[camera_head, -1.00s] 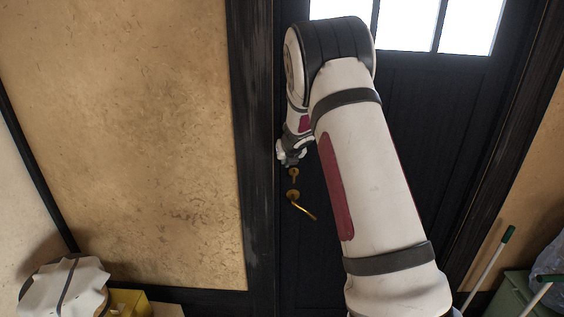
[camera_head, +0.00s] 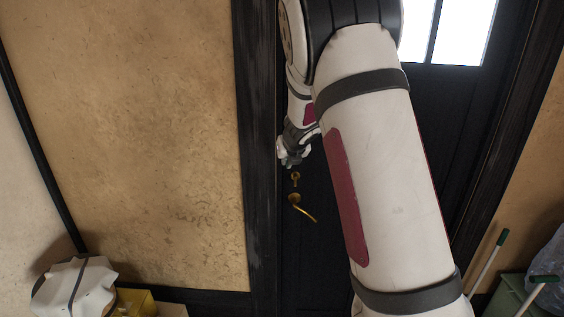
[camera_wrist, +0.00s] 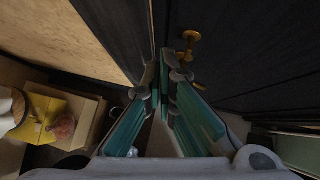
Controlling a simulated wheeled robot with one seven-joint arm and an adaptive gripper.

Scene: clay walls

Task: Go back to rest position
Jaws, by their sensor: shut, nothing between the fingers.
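My gripper (camera_head: 293,153) hangs in front of the dark door (camera_head: 425,150), just above its brass handle (camera_head: 302,208) and the brass lock piece (camera_head: 295,177). It holds nothing. In the wrist view the teal-padded fingers (camera_wrist: 163,85) converge at their far ends, close to the door and its dark frame. A brass fitting (camera_wrist: 190,38) shows just beyond the fingertips there. My raised arm covers much of the door in the head view.
A tan clay wall (camera_head: 150,130) stands left of the dark door frame (camera_head: 258,150). At lower left are a white object (camera_head: 75,290) and a yellow box (camera_head: 135,300). At lower right, green-tipped poles (camera_head: 487,262) stand near a green bin (camera_head: 512,292).

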